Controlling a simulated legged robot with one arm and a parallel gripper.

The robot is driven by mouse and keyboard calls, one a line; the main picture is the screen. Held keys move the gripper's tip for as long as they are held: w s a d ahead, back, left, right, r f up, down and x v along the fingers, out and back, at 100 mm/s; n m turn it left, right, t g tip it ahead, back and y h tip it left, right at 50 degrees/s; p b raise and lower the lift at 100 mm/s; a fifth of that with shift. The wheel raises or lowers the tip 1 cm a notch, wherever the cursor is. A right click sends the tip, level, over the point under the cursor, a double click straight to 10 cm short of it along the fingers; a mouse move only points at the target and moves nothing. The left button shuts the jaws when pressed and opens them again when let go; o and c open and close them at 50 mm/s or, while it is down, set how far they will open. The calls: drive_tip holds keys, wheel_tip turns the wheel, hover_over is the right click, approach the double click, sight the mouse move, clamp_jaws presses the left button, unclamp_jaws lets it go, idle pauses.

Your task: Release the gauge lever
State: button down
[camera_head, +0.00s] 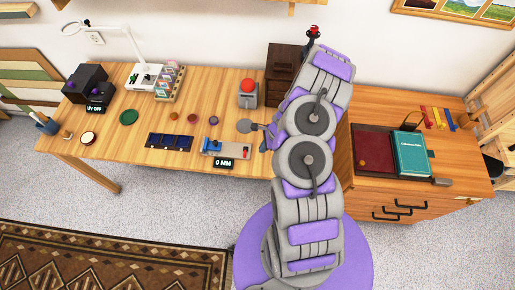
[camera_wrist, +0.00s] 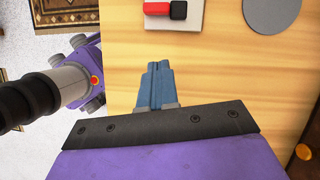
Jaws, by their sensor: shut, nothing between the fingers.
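The gauge (camera_head: 226,149) lies near the front edge of the wooden table, a pale base with a blue part at its left end and a small red part at its right end. Its black display (camera_head: 224,163) reads "0 MM". In the wrist view a red and black piece (camera_wrist: 164,9), likely the lever end, shows on the pale base at the top edge; the rest is cut off. My gripper (camera_wrist: 157,72) has its blue fingers shut and empty over bare wood, apart from that piece. In the head view my arm mostly hides the gripper.
A grey disc (camera_wrist: 272,14) lies near the gauge. A dark blue tray (camera_head: 169,142) is to its left, and a red-buttoned box (camera_head: 248,93) stands behind. A teal book (camera_head: 411,153) lies on the right cabinet. Bare wood surrounds my fingers.

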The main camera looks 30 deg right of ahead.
drive_tip(key=shift+v, duration=3.65)
drive_tip(key=s+a+r+n+g+b, duration=0.1)
drive_tip(key=s+a+r+n+b, duration=0.1)
drive_tip(key=a+r+n, duration=0.55)
drive_tip(key=s+a+r+n+g+b, duration=0.15)
drive_tip(key=a+r+n, duration=0.35)
drive_tip(key=a+r, duration=0.5)
drive_tip(key=s+r+n+h+b, duration=0.2)
drive_tip(key=s+r+n, duration=0.3)
drive_tip(key=s, duration=0.6)
drive_tip(key=s+r+n+h+b, duration=0.2)
drive_tip(key=s+r+n, duration=0.3)
drive_tip(key=s, duration=0.7)
drive_tip(key=shift+d+r+g+b, duration=0.3)
drive_tip(key=shift+d+g+b, duration=0.15)
drive_tip(key=shift+b, duration=0.25)
drive_tip(key=c, duration=1.8)
unclamp_jaws()
